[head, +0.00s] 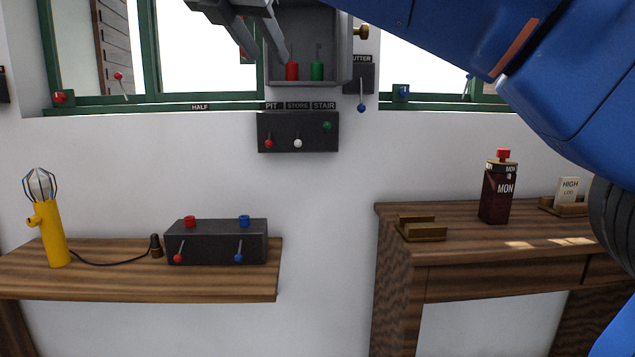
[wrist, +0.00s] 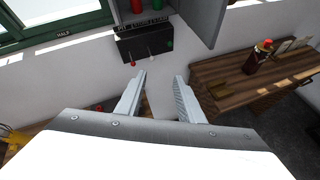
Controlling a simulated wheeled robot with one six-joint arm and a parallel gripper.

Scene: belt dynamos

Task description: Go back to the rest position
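My gripper (wrist: 160,78) is open, and nothing is between its two grey fingers. In the head view my gripper (head: 266,50) is at the top, in front of the open grey wall box. It appears apart from the box, though the depth is hard to judge. My blue arm reaches in from the upper right.
Below the wall box (head: 344,45) is a dark switch panel (head: 297,142). A wooden shelf (head: 150,285) holds a yellow lamp (head: 52,228) and a dark switch box (head: 216,249). A wooden desk (head: 470,250) with a dark red bottle (head: 495,199) stands right.

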